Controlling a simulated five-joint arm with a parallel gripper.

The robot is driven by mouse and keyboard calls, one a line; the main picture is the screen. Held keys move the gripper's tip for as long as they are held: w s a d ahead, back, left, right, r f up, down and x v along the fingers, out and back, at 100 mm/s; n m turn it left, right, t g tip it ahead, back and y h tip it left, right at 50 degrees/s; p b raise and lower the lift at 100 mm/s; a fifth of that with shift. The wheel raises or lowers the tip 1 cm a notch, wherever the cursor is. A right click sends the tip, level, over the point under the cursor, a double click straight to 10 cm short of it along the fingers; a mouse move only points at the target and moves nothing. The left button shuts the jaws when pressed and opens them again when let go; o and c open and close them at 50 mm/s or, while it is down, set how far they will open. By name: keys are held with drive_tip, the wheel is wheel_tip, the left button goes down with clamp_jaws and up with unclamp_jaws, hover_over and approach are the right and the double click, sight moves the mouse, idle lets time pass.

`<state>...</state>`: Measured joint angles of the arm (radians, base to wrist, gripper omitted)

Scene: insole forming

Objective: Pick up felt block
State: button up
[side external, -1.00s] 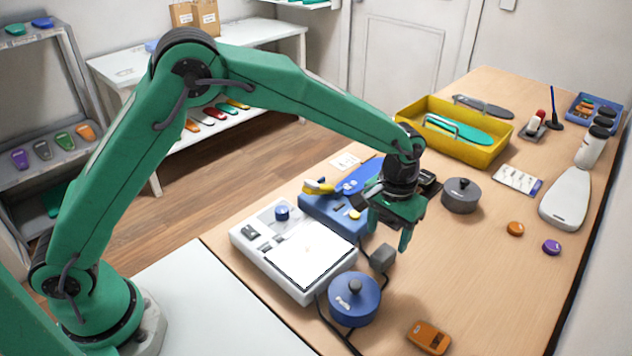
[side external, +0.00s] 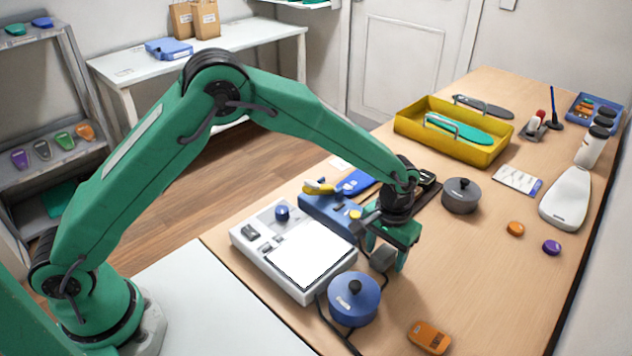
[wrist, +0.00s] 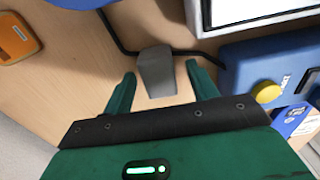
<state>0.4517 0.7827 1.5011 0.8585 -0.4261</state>
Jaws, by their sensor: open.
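The felt block (side external: 383,260) is a small grey block on the wooden table, between the white machine and the orange box. It also shows in the wrist view (wrist: 156,72). My green gripper (side external: 385,255) is low over the table, with its fingers apart on either side of the block. In the wrist view, the open fingertips (wrist: 161,70) flank the block, with a visible gap on each side. The near finger covers part of the block's right side in the side view.
A blue round pot (side external: 354,299) stands close in front of the block, with a dark cable beside it. The white machine (side external: 243,236) and a blue unit (side external: 317,207) lie to the left. A grey pot (side external: 461,196) stands behind.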

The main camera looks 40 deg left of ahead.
sight(386, 252)
idle(0.4)
drive_tip(key=c, duration=1.1)
drive_tip(key=shift+o, duration=0.2)
drive_tip(key=shift+r, duration=0.15)
drive_tip(key=shift+r, duration=0.55)
drive_tip(key=r, duration=0.3)
drive_tip(key=shift+s+d+r, duration=0.1)
drive_tip(key=shift+s+d, duration=0.1)
drive_tip(key=shift+s, duration=0.05)
drive_tip(key=s+d+r, duration=0.6)
drive_tip(key=s, duration=0.3)
drive_tip(key=shift+s+r, duration=0.15)
drive_tip(key=shift+r, duration=0.05)
